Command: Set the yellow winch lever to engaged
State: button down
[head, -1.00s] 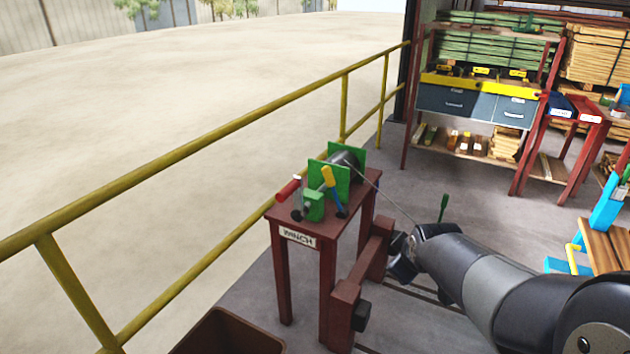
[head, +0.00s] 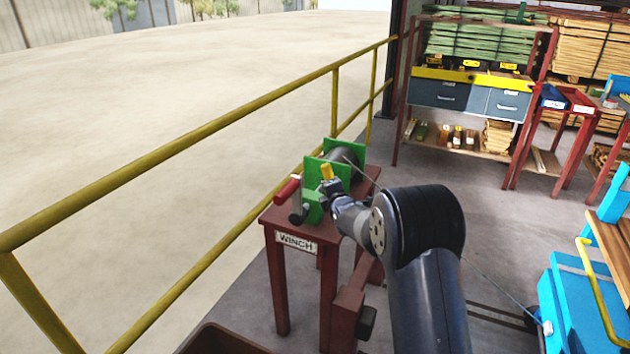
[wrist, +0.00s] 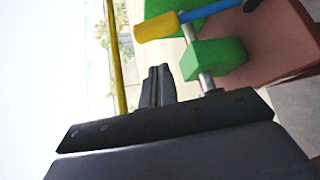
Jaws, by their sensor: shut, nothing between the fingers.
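The green winch (head: 345,160) stands on a dark red table labelled WINCH. Its yellow lever (head: 326,172) points up at the near side of the winch; its lower part is hidden behind my gripper in the head view. In the wrist view the yellow lever grip (wrist: 156,26) sits at the end of a blue shaft (wrist: 205,10), above a green block (wrist: 213,58). My gripper (wrist: 158,70) is shut and empty, just below the yellow grip in that picture and apart from it. In the head view my gripper (head: 328,188) is at the lever.
A red crank handle (head: 287,189) sticks out left of the winch. A yellow railing (head: 230,118) runs behind the table. A brown bin (head: 225,340) stands in front.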

jog(key=shift+w+a+f+n, duration=0.2)
jog(key=shift+w+a+n, duration=0.1)
jog(key=shift+w+a, duration=0.1)
jog(key=shift+w, duration=0.15)
jog(key=shift+p+x, duration=1.55)
jog(key=shift+x, duration=3.25)
jog(key=shift+r, duration=0.1)
jog(key=s+d+m+t+b, duration=0.2)
jog(key=d+b, duration=0.4)
jog(key=b, duration=0.3)
jog(key=s+d+m+t+y+b, duration=0.1)
jog(key=d+m+b, duration=0.4)
jog(key=b, duration=0.5)
jog(key=s+d+t, duration=0.1)
jog(key=t, duration=0.1)
jog(key=shift+s+r+m+t, duration=0.3)
jog(key=shift+s+t, duration=0.1)
